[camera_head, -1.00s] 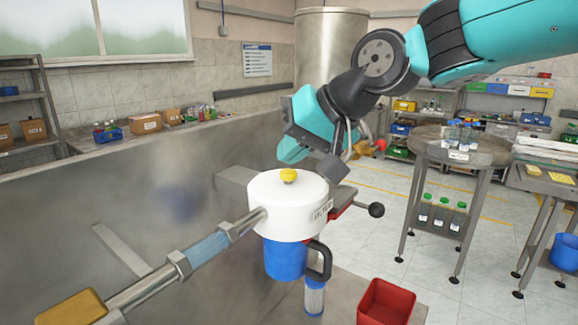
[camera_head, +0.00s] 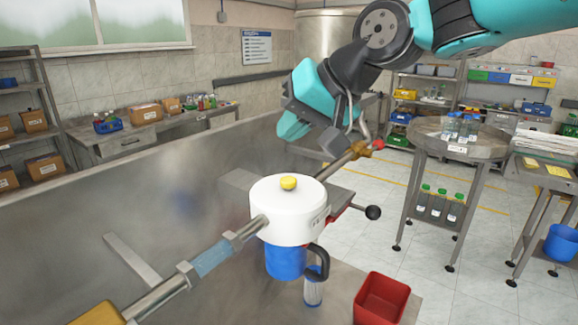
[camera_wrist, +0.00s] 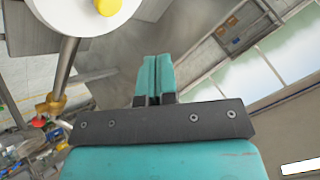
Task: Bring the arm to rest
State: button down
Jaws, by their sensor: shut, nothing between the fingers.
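My gripper (camera_head: 290,126) is in the air behind and above the white cap feeder (camera_head: 287,215), apart from it. In the wrist view its two teal fingers (camera_wrist: 153,76) are pressed together with nothing between them. The feeder is a white drum with a yellow knob (camera_head: 288,182) on top and a blue cup-like part (camera_head: 286,261) below. The drum also shows at the top left of the wrist view (camera_wrist: 72,14). My arm reaches in from the upper right of the head view.
A metal pipe runs through the feeder, with a brass fitting (camera_head: 359,149) behind it. A black-knobbed lever (camera_head: 373,212) sticks out at its right. A red bin (camera_head: 381,299) stands at front right. A round table (camera_head: 489,149) with bottles stands farther right, with open floor between.

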jog(key=shift+r, duration=0.2)
jog(key=s+d+f+n+g+h+b, duration=0.1)
jog(key=s+d+f+b, duration=0.3)
jog(key=s+f, duration=0.7)
jog(key=s+d+f+n+g+h+b, duration=0.2)
jog(key=s+d+f+b, duration=0.3)
jog(key=s+d+f, duration=0.4)
jog(key=shift+s+f+n+g+h, duration=0.3)
jog(key=shift+s+f+n+g, duration=0.5)
jog(key=shift+s, duration=0.4)
jog(key=shift+f, duration=0.1)
